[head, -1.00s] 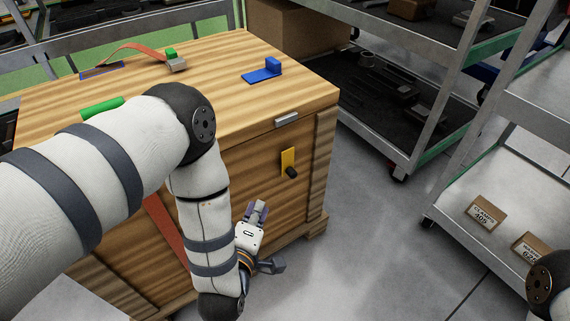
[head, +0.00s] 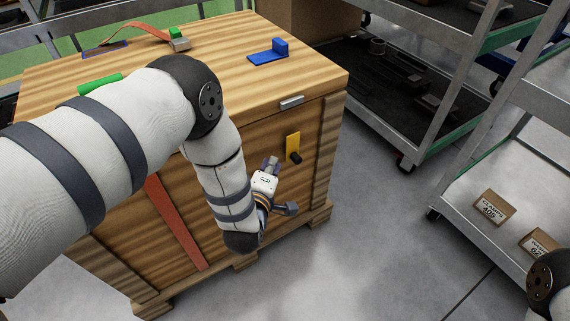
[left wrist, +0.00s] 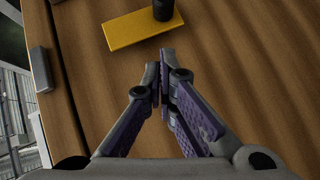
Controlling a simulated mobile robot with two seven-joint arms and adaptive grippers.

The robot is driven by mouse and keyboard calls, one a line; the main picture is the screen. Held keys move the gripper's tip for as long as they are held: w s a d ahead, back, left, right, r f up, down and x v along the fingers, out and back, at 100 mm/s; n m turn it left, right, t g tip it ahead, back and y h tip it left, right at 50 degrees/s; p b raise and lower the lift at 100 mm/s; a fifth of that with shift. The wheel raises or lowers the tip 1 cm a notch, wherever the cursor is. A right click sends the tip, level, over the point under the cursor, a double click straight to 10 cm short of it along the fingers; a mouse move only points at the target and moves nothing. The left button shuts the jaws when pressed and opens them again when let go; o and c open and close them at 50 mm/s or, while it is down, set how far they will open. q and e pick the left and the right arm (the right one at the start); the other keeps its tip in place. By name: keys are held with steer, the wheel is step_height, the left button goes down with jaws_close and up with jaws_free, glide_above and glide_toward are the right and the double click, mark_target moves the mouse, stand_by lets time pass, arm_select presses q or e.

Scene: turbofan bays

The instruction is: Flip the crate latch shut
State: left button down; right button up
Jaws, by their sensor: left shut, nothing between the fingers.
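The wooden crate (head: 120,215) stands in front of me with its lid down. On its front face is the latch, a yellow plate (head: 293,144) with a dark knob (head: 296,158). In the left wrist view the yellow plate (left wrist: 135,31) and the dark knob (left wrist: 162,9) lie just beyond my fingertips. A grey metal catch (head: 291,102) sits on the lid's front edge above the plate. It also shows in the left wrist view (left wrist: 40,67). My left gripper (head: 272,163) is shut and empty, close to the plate and left of the knob, apart from both. My right gripper is not in view.
On the lid are a blue bracket (head: 268,53), a green bar (head: 100,84) and an orange strap (head: 140,46) with a buckle. A shelf cart (head: 405,150) stands behind the crate. Another with labelled boxes (head: 494,206) is at right. The floor between is clear.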

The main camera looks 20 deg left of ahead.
mark_target(288, 155)
arm_select(q)
steer(key=shift+w+d+f+b, duration=0.15)
steer(key=shift+w+d+f, duration=0.2)
steer(key=shift+w, duration=0.2)
steer(key=shift+w+d+f+b, duration=0.1)
steer(key=shift+w+d+f, duration=0.1)
steer(key=shift+w+d, duration=0.3)
steer(key=shift+w+d+f+b, duration=0.15)
steer(key=shift+w+d+f, duration=0.15)
steer(key=shift+w, duration=0.35)
